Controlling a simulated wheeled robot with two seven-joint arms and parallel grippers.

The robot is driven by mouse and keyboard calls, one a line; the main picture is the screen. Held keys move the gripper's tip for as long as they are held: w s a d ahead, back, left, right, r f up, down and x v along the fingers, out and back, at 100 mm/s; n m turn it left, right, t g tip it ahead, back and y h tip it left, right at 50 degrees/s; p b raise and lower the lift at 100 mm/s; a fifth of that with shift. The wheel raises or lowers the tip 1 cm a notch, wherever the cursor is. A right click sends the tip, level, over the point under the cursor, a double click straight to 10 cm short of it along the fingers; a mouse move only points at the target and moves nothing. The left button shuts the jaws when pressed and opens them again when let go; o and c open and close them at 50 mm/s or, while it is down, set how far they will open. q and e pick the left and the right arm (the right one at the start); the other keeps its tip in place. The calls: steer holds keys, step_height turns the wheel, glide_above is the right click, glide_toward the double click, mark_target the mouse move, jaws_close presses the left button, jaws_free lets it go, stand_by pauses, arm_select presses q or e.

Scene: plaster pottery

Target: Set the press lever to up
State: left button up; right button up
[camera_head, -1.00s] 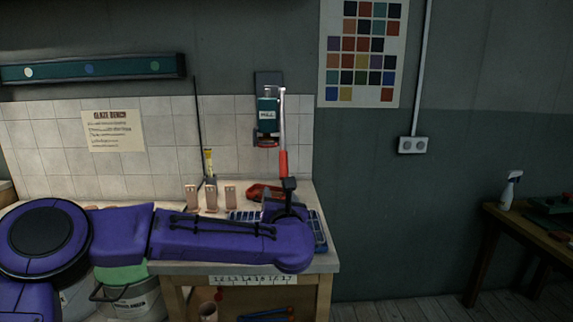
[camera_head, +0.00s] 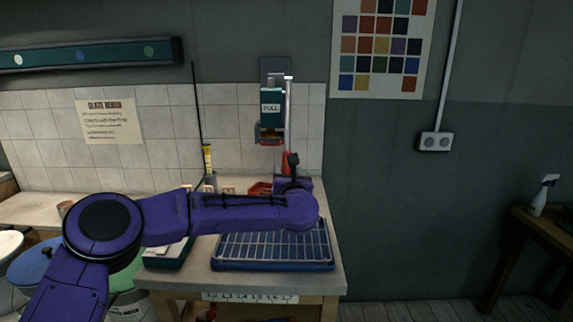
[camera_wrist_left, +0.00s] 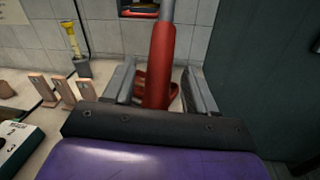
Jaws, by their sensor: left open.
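The press (camera_head: 271,97) is a green-bodied unit labelled PULL, mounted on the wall above the bench. Its lever (camera_head: 288,105) is a silver bar at the right side, pointing down, with a red grip at its lower end. In the left wrist view the red grip (camera_wrist_left: 161,55) stands between the two fingers of my left gripper (camera_wrist_left: 160,90), which is open with gaps on both sides. In the head view my left gripper (camera_head: 290,163) is at the red grip and hides part of it. My right gripper is not in view.
A red tool (camera_head: 259,188) lies on the bench behind my arm. A blue wire rack (camera_head: 275,264) is at the bench front. Small tan pieces (camera_wrist_left: 41,89) stand left of the gripper, near a yellow-handled tool (camera_wrist_left: 70,37). Grey wall is on the right.

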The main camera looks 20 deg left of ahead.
arm_select(q)
steer(key=x, duration=0.3)
steer(key=shift+s, duration=0.15)
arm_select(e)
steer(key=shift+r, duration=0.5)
